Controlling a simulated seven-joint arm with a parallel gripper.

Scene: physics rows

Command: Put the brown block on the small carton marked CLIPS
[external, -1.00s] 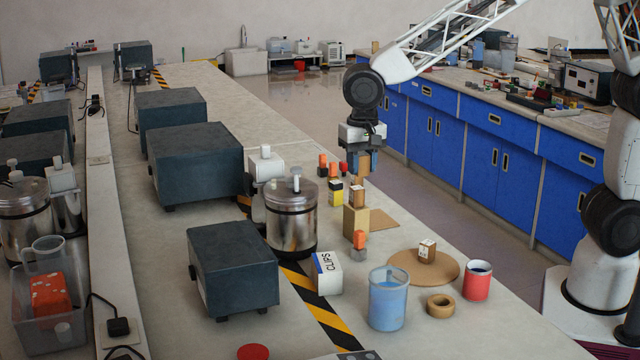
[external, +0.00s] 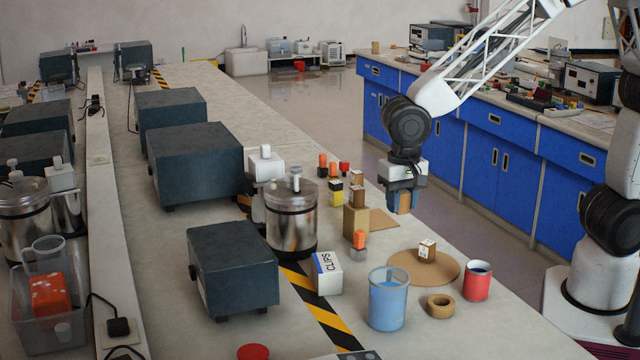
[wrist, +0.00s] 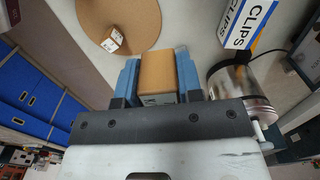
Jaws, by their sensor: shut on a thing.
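My gripper (external: 404,200) is shut on a brown block (external: 405,203), held in the air near the right edge of the bench. In the wrist view the brown block (wrist: 158,68) sits between the two blue fingers of my gripper (wrist: 158,75), with dark print partly visible on its near face. The small white carton marked CLIPS (external: 328,273) stands on the bench, lower and to the left of my gripper, beside the striped tape. The carton (wrist: 246,20) also shows at the top right of the wrist view. Its top looks bare.
A round cork mat (external: 400,274) bears a small printed block (external: 427,250). A blue beaker (external: 388,300), tape roll (external: 440,305) and red cup (external: 477,281) stand at the front. A tan box with a block on it (external: 356,220) and a steel pot (external: 291,225) stand behind the carton.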

